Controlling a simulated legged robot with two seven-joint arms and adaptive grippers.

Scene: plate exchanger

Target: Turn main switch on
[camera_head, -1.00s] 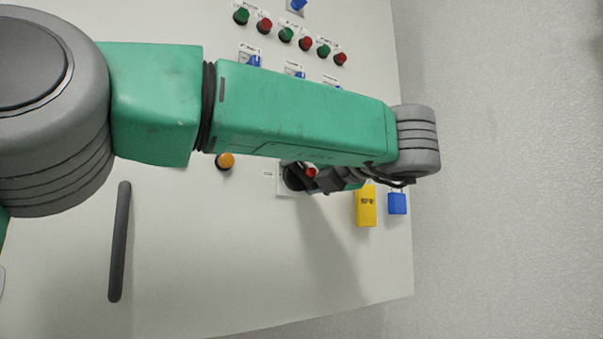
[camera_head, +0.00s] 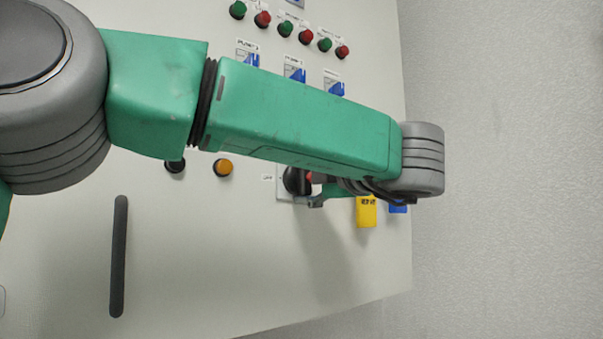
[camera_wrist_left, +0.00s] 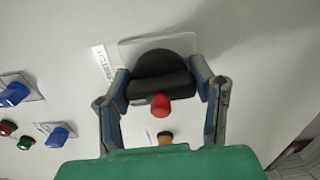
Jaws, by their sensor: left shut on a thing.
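The main switch is a black rotary knob (camera_head: 296,181) on a light square plate, low on the cabinet panel and partly hidden by my left arm. My left gripper (camera_head: 317,192) is at the knob. In the left wrist view its two fingers (camera_wrist_left: 163,88) stand on either side of the knob's handle and are shut on it. My right gripper is not in view.
Blue switches (camera_head: 295,75) and green and red buttons are above. A dark door handle (camera_head: 119,256) is lower left.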

